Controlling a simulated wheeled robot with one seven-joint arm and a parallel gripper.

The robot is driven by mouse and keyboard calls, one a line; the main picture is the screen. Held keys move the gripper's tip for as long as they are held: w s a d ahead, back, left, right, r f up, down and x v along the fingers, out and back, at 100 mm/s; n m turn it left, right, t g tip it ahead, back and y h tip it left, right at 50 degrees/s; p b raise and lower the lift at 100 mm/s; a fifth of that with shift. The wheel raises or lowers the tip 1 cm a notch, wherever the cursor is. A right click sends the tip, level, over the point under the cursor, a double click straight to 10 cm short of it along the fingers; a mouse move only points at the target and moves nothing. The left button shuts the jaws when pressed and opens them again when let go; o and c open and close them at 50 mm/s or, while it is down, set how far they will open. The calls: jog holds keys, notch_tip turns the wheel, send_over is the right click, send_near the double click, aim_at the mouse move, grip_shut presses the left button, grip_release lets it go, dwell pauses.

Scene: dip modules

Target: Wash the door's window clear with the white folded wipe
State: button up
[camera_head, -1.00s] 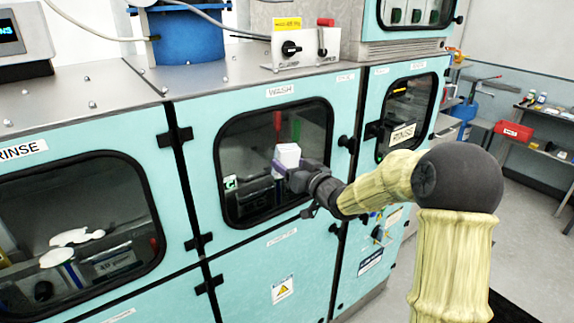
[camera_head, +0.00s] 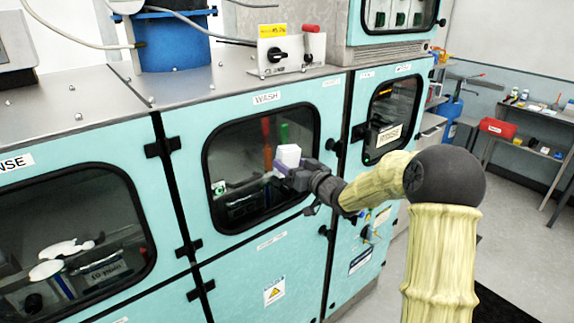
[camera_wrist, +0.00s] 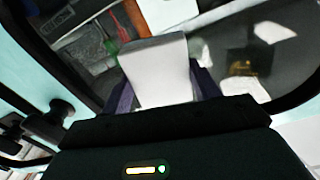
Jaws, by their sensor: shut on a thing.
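The white folded wipe (camera_head: 288,156) is in my gripper (camera_head: 284,170), in front of the dark window (camera_head: 240,190) of the door labelled WASH. In the wrist view the wipe (camera_wrist: 160,72) stands up between the purple fingers of my gripper (camera_wrist: 162,92), which are shut on it. The window glass (camera_wrist: 225,55) fills much of the wrist view, inside its black frame. I cannot tell whether the wipe touches the glass. Red and green shapes show through the window above the wipe. Part of the glass is hidden behind the wipe and my gripper.
Another window (camera_head: 65,240) is at the left, with pale objects behind it. The RINSE window (camera_head: 388,118) is at the right. A door knob (camera_head: 334,146) and hinges flank the WASH door. A switch box (camera_head: 285,50) stands on the cabinet top. Open floor lies to the right.

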aim_at(268, 165)
jog(key=shift+w+d+r, duration=0.15)
jog(key=shift+w+d, duration=0.2)
jog(key=shift+d, duration=0.2)
jog(key=shift+s+a+f, duration=0.2)
jog(key=shift+a+f, duration=0.1)
jog(key=shift+a, duration=0.1)
jog(key=shift+s+a+r+b, duration=0.15)
jog(key=shift+s+a+b, duration=0.65)
jog(key=shift+a, duration=0.25)
jog(key=shift+s+a+b, duration=0.45)
jog(key=shift+a+b, duration=0.05)
jog(key=shift+a, duration=0.25)
jog(key=shift+s+a+b, duration=0.45)
jog(key=shift+a+b, duration=0.05)
jog(key=shift+a, duration=0.25)
